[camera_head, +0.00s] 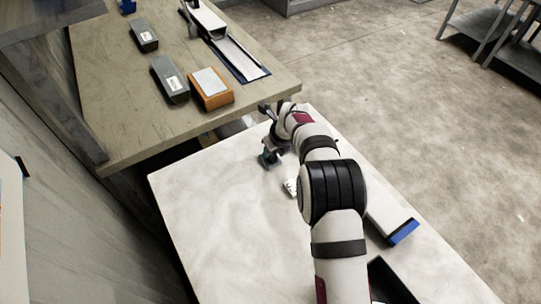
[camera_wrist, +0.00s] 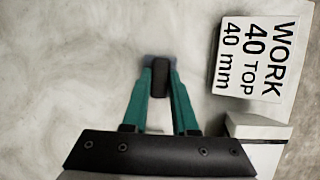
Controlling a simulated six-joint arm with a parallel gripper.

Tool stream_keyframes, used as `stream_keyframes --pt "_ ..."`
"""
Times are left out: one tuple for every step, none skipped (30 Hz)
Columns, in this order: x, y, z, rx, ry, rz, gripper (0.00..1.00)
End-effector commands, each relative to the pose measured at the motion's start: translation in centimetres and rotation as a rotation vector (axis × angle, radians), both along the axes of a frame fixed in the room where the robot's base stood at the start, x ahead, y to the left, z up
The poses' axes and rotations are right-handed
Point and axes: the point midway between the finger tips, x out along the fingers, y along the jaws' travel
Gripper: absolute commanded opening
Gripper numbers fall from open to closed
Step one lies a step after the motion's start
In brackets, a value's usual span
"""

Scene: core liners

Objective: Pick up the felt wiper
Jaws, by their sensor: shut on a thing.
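In the head view my gripper (camera_head: 268,157) is low over the far part of the white table (camera_head: 200,215). The wiper cannot be made out there. I cannot tell whether it touches the tabletop.
A white block (camera_wrist: 262,58) marked "WORK 40 TOP 40 mm" lies right of the gripper. A white box (camera_wrist: 265,128) stands below it. A long white piece with a blue end (camera_head: 403,232) lies right of my arm. The table's left side is clear.

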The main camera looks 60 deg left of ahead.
Motion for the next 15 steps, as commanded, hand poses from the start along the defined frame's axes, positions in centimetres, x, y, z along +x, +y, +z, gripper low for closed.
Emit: stream_keyframes --pt "0.0 0.0 0.0 0.0 0.0 0.0 0.0" --pt "0.0 0.0 0.0 0.0 0.0 0.0 0.0" --pt "0.0 0.0 0.1 0.001 0.0 0.0 0.0" --pt "0.0 0.0 0.2 0.001 0.0 0.0 0.0" --pt "0.0 0.0 0.4 0.001 0.0 0.0 0.0" --pt "0.0 0.1 0.8 0.002 -0.001 0.0 0.0" --pt "0.0 0.1 1.1 0.002 -0.001 0.0 0.0" --pt "0.0 0.1 1.5 0.002 -0.001 0.0 0.0" --pt "0.1 0.1 2.1 0.002 -0.002 0.0 0.0" --pt "0.1 0.1 2.7 0.003 -0.002 0.0 0.0" --pt "0.1 0.1 3.2 0.002 -0.001 0.0 0.0" --pt "0.1 0.1 4.2 0.003 -0.003 -0.001 0.0" --pt "0.4 -0.4 4.6 0.0 -0.001 -0.004 0.0" --pt "0.8 -1.0 4.9 0.0 0.0 -0.004 0.0" --pt "1.4 -1.7 5.4 0.0 0.0 -0.005 0.0"
